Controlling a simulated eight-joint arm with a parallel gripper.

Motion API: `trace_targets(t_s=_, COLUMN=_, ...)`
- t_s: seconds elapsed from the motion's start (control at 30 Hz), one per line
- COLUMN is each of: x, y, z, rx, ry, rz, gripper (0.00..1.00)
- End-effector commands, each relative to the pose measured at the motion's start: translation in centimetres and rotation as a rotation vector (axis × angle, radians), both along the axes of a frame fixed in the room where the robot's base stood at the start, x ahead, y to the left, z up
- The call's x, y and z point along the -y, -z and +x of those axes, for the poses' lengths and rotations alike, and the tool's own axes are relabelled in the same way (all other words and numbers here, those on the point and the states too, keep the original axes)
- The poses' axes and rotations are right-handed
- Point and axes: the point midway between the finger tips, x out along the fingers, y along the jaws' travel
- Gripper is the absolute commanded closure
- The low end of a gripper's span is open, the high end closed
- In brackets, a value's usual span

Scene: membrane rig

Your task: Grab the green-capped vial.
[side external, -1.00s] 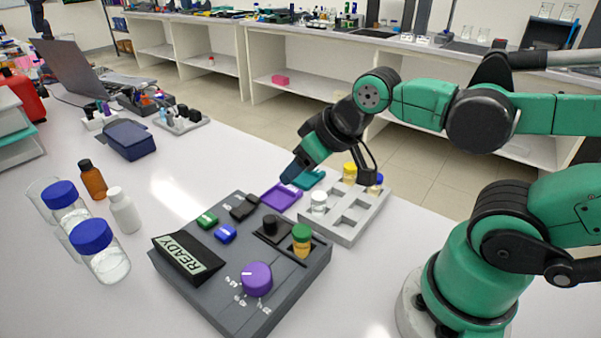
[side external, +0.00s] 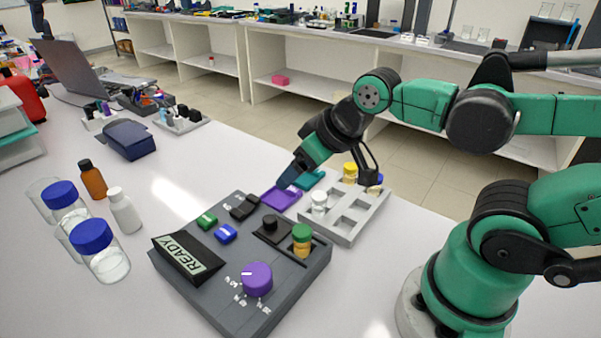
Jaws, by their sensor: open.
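The green-capped vial (side external: 302,240) stands upright in a slot at the right corner of the dark grey rig (side external: 205,285). Its lower part looks amber. My gripper (side external: 284,184) is in the air above and behind the vial, to its upper left in the picture, near the purple tray. It is apart from the vial. The jaws are small and seen from the side, and nothing shows between them.
A grey rack (side external: 347,238) with white-, yellow- and blue-topped vials stands right behind the rig. Blue-capped jars (side external: 98,250) stand left.

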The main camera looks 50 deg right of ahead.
Motion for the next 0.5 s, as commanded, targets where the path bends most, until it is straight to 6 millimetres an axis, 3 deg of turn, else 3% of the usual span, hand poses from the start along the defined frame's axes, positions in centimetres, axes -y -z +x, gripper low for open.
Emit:
trace_targets(t_s=0.3, x=-2.4, y=3.0, z=-4.1, rx=-0.193, ry=-0.465, rz=-0.058, gripper=0.25)
trace_targets(t_s=0.5, x=-3.0, y=3.7, z=-4.8, rx=-0.215, ry=-0.576, rz=-0.061, gripper=0.25)
